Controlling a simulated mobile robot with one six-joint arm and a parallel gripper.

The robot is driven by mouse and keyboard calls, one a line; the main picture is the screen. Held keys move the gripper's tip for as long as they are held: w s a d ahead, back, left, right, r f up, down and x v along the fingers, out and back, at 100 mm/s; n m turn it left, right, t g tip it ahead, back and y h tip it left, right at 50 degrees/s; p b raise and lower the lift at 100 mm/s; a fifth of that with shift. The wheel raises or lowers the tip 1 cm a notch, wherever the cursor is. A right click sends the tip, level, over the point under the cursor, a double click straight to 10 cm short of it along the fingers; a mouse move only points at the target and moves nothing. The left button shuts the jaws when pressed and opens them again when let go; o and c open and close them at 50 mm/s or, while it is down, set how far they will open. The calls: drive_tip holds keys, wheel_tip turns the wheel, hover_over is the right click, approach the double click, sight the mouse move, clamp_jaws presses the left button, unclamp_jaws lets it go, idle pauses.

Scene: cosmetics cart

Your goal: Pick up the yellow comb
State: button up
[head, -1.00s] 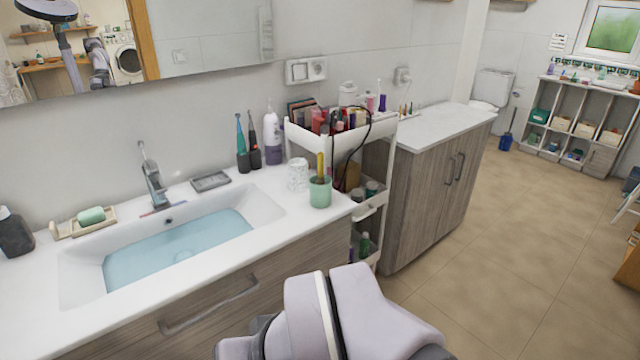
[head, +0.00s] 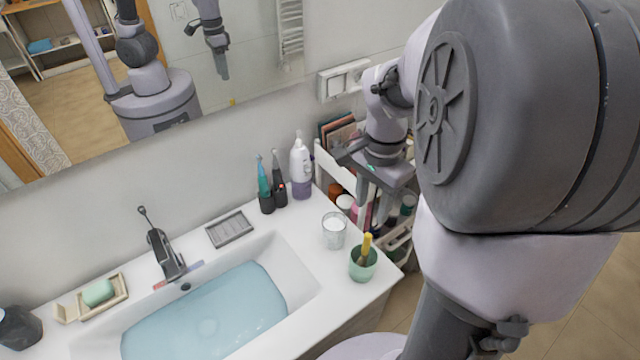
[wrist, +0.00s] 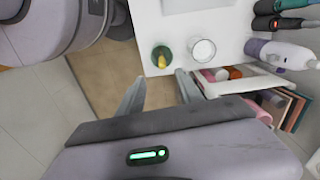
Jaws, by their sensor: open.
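The yellow comb (head: 366,243) stands nearly upright in a green cup (head: 362,268) at the right front corner of the white sink counter. Only its upper part shows; the rest is hidden inside the cup. In the wrist view the comb (wrist: 162,64) is seen from above as a small yellow shape in the cup (wrist: 155,51). My gripper (wrist: 160,82) is open and empty, with its fingers pointing toward the cup's side of the counter. In the head view my gripper (head: 372,190) is above the cart beside the counter, higher than the cup and apart from it.
A clear glass (head: 334,231) stands close to the cup. A lotion bottle (head: 301,170) and electric toothbrushes (head: 265,195) stand at the back by the wall. The filled basin (head: 215,310) lies left. The white cart (wrist: 247,82) holding cosmetics adjoins the counter.

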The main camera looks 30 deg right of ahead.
sight(365, 247)
drive_tip(key=f+b, duration=0.2)
drive_tip(key=f, duration=0.3)
drive_tip(key=f+b, duration=0.2)
drive_tip(key=f, duration=0.4)
drive_tip(key=d+f+b, duration=0.1)
drive_tip(key=f, duration=0.5)
drive_tip(key=shift+w+f+b, duration=0.1)
drive_tip(key=shift+w+b, duration=0.15)
drive_tip(key=shift+b, duration=0.15)
clamp_jaws()
